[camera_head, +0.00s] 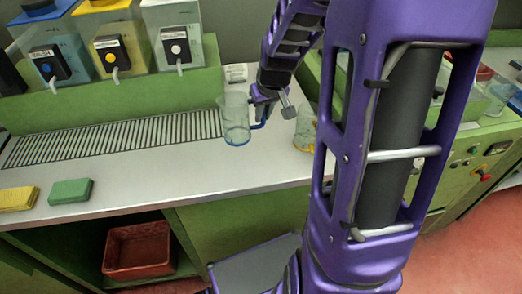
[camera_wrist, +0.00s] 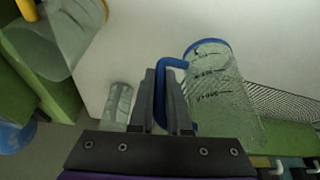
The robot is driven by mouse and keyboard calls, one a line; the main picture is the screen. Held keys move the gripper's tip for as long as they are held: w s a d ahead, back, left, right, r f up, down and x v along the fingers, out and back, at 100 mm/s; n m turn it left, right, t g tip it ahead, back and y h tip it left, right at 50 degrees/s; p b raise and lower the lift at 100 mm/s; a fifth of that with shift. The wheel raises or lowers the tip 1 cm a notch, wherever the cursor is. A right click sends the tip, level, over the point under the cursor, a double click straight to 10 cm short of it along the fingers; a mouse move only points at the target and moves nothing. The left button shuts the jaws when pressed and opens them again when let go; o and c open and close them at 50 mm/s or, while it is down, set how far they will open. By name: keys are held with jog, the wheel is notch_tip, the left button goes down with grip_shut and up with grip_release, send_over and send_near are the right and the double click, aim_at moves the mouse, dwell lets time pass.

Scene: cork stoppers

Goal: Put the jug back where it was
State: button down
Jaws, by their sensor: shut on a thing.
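The clear jug (camera_head: 234,118) with a blue edge and blue handle is at the right end of the drain grille, over the pale counter. My gripper (camera_head: 262,106) is to its right and is shut on the blue handle. The wrist view shows the handle between the two fingers (camera_wrist: 165,100), with the jug's marked clear wall (camera_wrist: 217,85) to the right. The jug looks roughly upright in the head view. I cannot tell whether its base touches the counter.
A second clear jug with yellow parts (camera_head: 303,132) stands to the right, partly behind my arm. Dispensers with blue, yellow and white lids (camera_head: 180,40) stand at the back left. A yellow sponge (camera_head: 18,198) and a green sponge (camera_head: 70,191) lie at the front left. The middle counter is clear.

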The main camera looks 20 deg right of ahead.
jog(key=d+r, duration=0.3)
jog(key=d, duration=0.3)
jog(key=f, duration=0.3)
jog(key=f+b, duration=0.1)
jog(key=f, duration=0.2)
jog(key=f+b, duration=0.1)
jog(key=f, duration=0.2)
jog(key=shift+s+d+f, duration=0.3)
jog(key=shift+f, duration=0.1)
jog(key=shift+f, duration=0.15)
jog(key=shift+f, duration=0.15)
jog(key=c, duration=1.2)
grip_release()
jog(key=shift+o, duration=0.2)
